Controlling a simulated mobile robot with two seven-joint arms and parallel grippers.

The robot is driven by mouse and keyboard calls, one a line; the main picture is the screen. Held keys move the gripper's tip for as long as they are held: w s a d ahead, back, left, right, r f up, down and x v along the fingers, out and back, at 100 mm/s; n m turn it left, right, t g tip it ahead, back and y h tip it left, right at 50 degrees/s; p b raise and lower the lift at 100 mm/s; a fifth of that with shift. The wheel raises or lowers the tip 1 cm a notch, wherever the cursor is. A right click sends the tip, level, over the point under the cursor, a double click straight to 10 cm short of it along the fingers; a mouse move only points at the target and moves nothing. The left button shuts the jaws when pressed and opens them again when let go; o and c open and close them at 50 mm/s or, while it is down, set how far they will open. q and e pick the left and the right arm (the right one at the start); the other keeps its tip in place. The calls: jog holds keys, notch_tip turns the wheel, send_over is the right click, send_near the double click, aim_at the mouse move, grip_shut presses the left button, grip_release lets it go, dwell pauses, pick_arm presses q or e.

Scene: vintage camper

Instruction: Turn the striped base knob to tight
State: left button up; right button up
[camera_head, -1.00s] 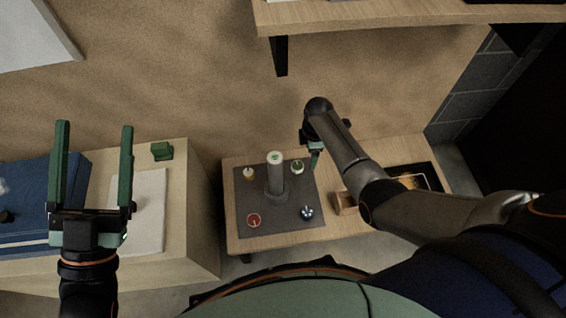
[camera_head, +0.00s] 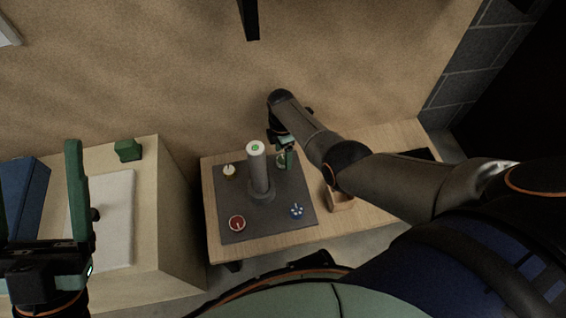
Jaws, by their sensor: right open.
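A grey post (camera_head: 257,172) with a green-marked white top stands upright on a dark grey mat (camera_head: 262,222). Small knobs surround it: a yellow-white knob (camera_head: 229,171), a red knob (camera_head: 237,223) with a pale mark, a blue-and-white knob (camera_head: 297,210), and a green-white knob (camera_head: 280,158) partly hidden by my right gripper. I cannot tell at this size which knob is striped. My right gripper (camera_head: 286,160) is open, pointing down at the green-white knob; contact cannot be made out. My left gripper (camera_head: 40,190) is open and empty at the lower left, partly cut off.
The mat lies on a wooden table (camera_head: 222,252). A wooden block (camera_head: 340,202) and a dark tray (camera_head: 420,154) are right of it. A pale cabinet (camera_head: 172,215) with a white sheet (camera_head: 118,220), green block (camera_head: 128,150) and blue box (camera_head: 24,195) stands left.

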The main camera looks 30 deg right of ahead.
aim_at(283, 162)
jog(key=shift+f+b, duration=0.55)
jog(key=shift+f, duration=0.65)
grip_shut()
